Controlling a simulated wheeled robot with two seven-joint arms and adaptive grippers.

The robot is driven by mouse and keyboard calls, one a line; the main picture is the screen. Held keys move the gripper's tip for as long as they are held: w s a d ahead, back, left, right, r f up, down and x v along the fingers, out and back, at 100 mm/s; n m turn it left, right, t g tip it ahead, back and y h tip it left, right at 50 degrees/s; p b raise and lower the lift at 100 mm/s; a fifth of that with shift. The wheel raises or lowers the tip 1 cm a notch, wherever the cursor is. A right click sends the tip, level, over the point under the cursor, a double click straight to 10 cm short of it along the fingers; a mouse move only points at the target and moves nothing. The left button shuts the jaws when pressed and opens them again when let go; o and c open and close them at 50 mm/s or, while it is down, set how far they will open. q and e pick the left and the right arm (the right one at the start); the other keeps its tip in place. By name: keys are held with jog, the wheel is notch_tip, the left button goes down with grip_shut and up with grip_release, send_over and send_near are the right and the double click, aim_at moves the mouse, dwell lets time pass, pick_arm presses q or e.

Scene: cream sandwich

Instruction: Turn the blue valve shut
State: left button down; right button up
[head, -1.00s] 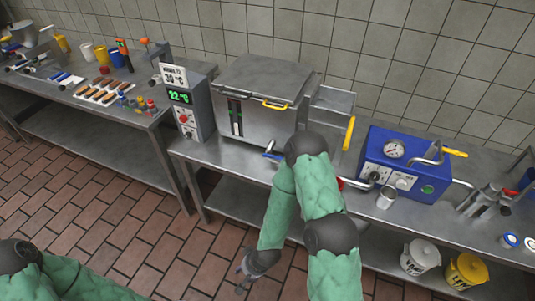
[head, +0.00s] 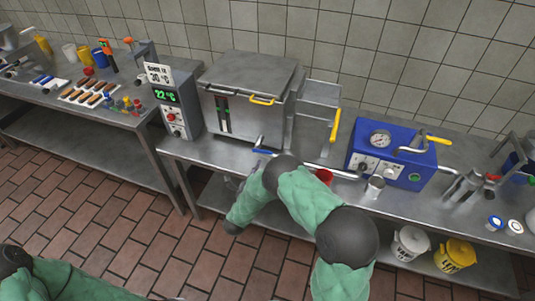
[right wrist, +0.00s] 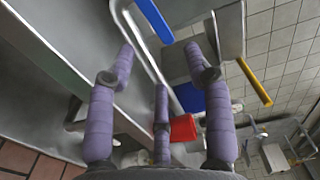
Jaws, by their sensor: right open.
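The blue valve handle (head: 264,151) sits on the pipe at the front of the steel tank (head: 246,105), near the counter's edge. In the right wrist view the blue handle (right wrist: 154,20) shows at the top, beyond my fingertips and apart from them. My right gripper (right wrist: 162,62) is open and empty, its purple fingers spread. In the head view it is mostly hidden, low in front of the counter's edge by the tank. My left gripper is out of view; only part of my left arm shows at the lower left.
A red handle (head: 325,176) is right of the blue one; it also shows in the right wrist view (right wrist: 183,128). A control box (head: 172,105) stands left of the tank. Floor before the counter is clear.

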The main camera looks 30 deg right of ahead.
aim_at(268, 153)
jog(key=b+x, duration=0.2)
jog(key=x, duration=0.7)
jog(key=shift+f, duration=0.15)
jog(key=shift+w+d, duration=0.35)
grip_shut()
